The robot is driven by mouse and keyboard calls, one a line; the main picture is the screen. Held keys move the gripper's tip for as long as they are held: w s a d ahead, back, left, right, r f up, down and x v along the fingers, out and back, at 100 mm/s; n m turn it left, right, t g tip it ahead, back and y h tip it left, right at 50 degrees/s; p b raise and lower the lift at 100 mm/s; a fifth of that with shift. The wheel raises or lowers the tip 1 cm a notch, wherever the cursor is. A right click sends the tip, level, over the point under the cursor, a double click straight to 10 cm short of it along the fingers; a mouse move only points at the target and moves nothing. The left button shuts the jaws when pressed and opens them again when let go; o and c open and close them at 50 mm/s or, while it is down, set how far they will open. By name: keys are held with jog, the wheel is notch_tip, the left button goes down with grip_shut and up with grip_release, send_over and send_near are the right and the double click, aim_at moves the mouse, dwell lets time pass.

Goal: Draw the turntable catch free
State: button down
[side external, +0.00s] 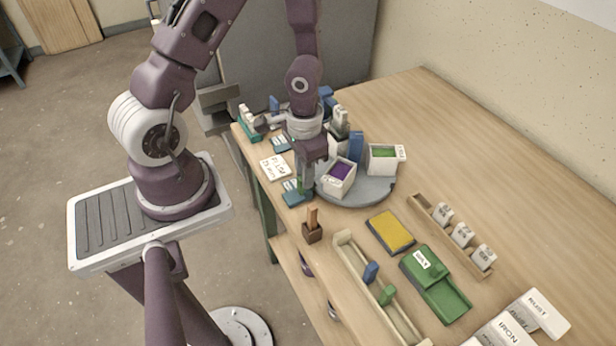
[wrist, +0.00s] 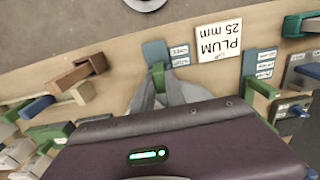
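The turntable (side external: 378,190) is a grey disc on the bench, carrying white buckets. At its front left edge is a teal catch plate (side external: 294,197) with a white label; the plate also shows in the wrist view (wrist: 155,51). A green upright tab (wrist: 158,76) rises from the plate. My gripper (side external: 304,184) points down over the plate. In the wrist view my fingertips (wrist: 159,82) are on both sides of the green tab, with no clear gap. The tab's lower end is partly hidden by the fingers.
A purple-glaze bucket (side external: 342,172) stands close right of my gripper, a green-glaze bucket (side external: 383,158) behind it. A PLUM 25 mm card (wrist: 218,40) and another teal plate (wrist: 265,62) lie beside the catch. A brown block with a peg (side external: 312,233) stands in front.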

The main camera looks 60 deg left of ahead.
jog(key=shift+s, duration=0.9)
jog(key=c, duration=1.5)
grip_release()
jog(key=shift+o, duration=0.2)
jog(key=shift+r, duration=0.1)
notch_tip(320, 180, up, 7)
